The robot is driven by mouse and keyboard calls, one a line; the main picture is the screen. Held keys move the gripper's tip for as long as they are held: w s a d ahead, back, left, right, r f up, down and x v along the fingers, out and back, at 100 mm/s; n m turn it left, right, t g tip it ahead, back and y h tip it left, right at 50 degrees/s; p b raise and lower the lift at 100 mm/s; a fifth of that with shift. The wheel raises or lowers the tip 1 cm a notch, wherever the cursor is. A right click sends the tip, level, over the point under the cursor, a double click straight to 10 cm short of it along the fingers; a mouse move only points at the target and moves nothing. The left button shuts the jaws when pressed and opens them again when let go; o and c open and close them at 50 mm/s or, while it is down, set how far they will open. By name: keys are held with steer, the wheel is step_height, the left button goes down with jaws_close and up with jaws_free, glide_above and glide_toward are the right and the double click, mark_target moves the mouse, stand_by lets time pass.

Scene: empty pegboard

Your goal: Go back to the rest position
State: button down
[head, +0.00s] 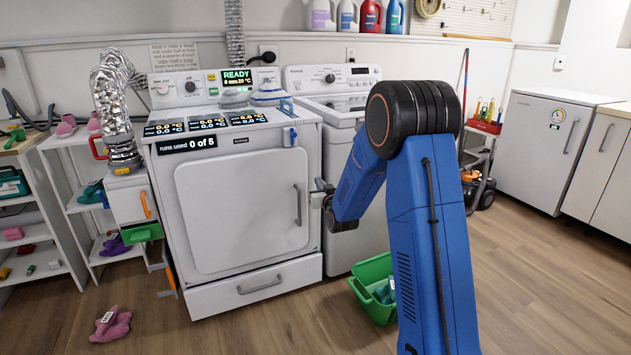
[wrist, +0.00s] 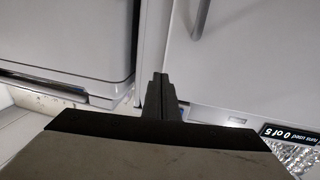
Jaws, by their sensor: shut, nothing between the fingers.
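My blue arm (head: 435,240) stands in front of the washer at the right of the middle in the head view. Its forearm folds over and reaches left and down toward the gap between the two machines. My gripper (head: 318,190) is beside the right edge of the white dryer (head: 240,215), close to the dryer door's handle. In the wrist view my gripper (wrist: 160,76) has its dark fingers together, with nothing between them. The dryer front shows at the upper right there, upside down. I cannot tell whether the fingertips touch the dryer.
A white washer (head: 345,150) stands right of the dryer. A green basket (head: 374,288) sits on the floor by my arm. A pink cloth (head: 111,324) lies on the floor at the left. Shelves (head: 90,190) line the left. The right-hand floor is mostly clear.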

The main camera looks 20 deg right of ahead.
steer(key=s+a+r+g, duration=0.2)
steer(key=s+r+g, duration=0.1)
steer(key=s, duration=0.9)
steer(key=s+a+r+g, duration=0.3)
steer(key=s+r, duration=0.1)
steer(key=s, duration=0.8)
steer(key=s+a+f+g, duration=0.1)
steer(key=s+g, duration=0.1)
steer(key=s, duration=1)
steer(key=s+a+f+g, duration=0.1)
steer(key=s+g, duration=0.1)
steer(key=s, duration=1)
steer(key=s+a+f+g+y, duration=0.1)
steer(key=s+g, duration=0.2)
steer(key=s, duration=0.9)
steer(key=shift+s+a+f+n, duration=0.15)
steer(key=shift+s+a+n, duration=0.1)
steer(key=shift+s+n, duration=0.15)
